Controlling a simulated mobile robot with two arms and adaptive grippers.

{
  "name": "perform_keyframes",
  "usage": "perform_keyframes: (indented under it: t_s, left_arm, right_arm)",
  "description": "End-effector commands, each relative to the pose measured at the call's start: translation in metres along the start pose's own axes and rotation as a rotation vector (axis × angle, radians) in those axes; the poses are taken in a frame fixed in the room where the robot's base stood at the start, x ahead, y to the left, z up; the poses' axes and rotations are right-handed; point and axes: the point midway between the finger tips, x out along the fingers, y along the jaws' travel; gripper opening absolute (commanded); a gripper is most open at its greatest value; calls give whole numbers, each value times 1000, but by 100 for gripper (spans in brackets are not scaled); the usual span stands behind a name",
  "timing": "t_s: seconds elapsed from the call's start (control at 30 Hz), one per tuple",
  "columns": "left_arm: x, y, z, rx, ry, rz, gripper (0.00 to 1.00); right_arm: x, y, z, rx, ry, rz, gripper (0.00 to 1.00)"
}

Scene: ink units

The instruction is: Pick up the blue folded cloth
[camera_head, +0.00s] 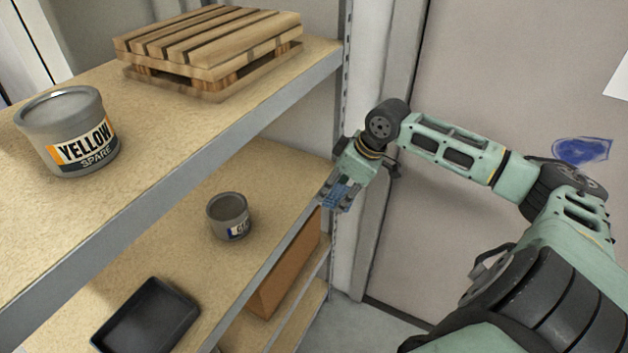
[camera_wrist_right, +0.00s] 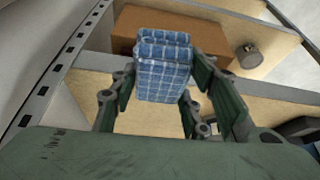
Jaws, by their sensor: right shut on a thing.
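The blue folded cloth (camera_head: 340,192) has a checked pattern and is held at the right end of the middle shelf in the head view. In the right wrist view the cloth (camera_wrist_right: 163,72) sits between the fingers, folded in layers. My right gripper (camera_head: 341,196) is shut on it; its fingers also show in the right wrist view (camera_wrist_right: 160,85), one on each side of the cloth. The fingers partly hide the cloth in the head view. My left gripper is not in view.
A grey pot (camera_head: 229,217) and a black tray (camera_head: 148,318) stand on the middle shelf. A can marked YELLOW SPARE (camera_head: 67,132) and a wooden pallet (camera_head: 207,45) are on the upper shelf. A brown box (camera_head: 287,266) is below. A metal upright (camera_head: 342,110) stands close to my right gripper.

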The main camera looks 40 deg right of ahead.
Motion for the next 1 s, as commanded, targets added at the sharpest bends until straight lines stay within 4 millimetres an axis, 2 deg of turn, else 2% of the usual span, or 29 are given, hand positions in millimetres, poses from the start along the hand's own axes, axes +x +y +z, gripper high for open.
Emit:
perform_keyframes:
  t_s: [0.03,0.17,0.23,0.4,1.0]
  left_arm:
    - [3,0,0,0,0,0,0]
    - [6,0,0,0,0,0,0]
    - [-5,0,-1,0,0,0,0]
    - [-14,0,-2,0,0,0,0]
    - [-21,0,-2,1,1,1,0]
  right_arm:
    - [-1,2,12,2,-9,4,17]
    - [-8,0,25,-4,-8,2,17]
    - [-13,0,28,2,-5,-2,17]
    - [-16,0,37,5,-3,-2,17]
    - [-18,0,44,0,2,1,17]
